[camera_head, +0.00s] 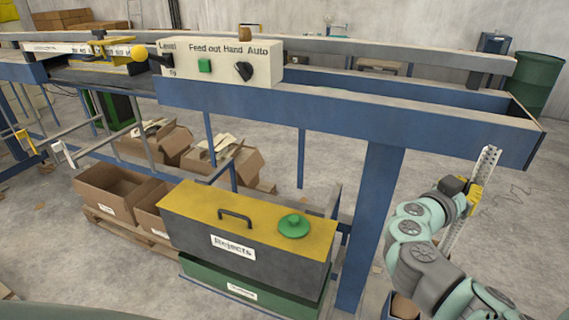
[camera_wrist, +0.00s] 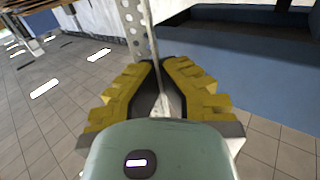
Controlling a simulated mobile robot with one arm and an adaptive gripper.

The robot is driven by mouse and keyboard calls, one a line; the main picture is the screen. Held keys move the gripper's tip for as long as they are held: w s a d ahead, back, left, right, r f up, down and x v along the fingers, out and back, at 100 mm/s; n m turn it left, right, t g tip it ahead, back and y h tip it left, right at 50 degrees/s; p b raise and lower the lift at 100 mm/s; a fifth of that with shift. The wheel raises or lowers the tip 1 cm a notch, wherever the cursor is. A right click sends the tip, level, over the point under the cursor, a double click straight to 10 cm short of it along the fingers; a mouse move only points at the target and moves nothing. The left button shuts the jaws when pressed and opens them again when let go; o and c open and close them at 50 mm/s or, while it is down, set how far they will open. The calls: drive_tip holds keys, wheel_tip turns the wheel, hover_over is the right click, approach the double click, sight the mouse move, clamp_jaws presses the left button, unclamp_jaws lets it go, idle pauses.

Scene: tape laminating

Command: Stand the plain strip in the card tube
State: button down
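My gripper (camera_head: 468,190) has yellow fingers and is at the right in the head view, right of the blue bench leg. It is shut on a long pale grey strip (camera_head: 487,162) that stands nearly upright, leaning a little, with rows of holes along its visible face. In the wrist view, the gripper (camera_wrist: 160,88) pinches a thin edge of this strip (camera_wrist: 135,28), whose perforated face shows above the left finger. No plainly unperforated strip can be made out. A brown cardboard piece (camera_head: 404,306) shows low beside my arm; I cannot tell whether it is the card tube.
A blue bench frame (camera_head: 350,113) with a control box (camera_head: 222,64) runs across the view. Below it stand a rejects bin (camera_head: 245,235) with a yellow lid and open cardboard boxes (camera_head: 112,188). A green drum (camera_head: 537,80) stands behind. Floor at the right is mostly clear.

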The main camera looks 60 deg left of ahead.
drive_tip(key=shift+f, duration=0.25)
drive_tip(key=shift+r, duration=0.25)
drive_tip(key=shift+r, duration=0.1)
drive_tip(key=shift+r, duration=0.35)
drive_tip(key=shift+d+b, duration=0.25)
drive_tip(key=shift+b, duration=0.4)
drive_tip(key=shift+f, duration=0.1)
drive_tip(key=shift+f+b, duration=0.5)
drive_tip(key=shift+b, duration=0.35)
drive_tip(key=shift+r, duration=0.15)
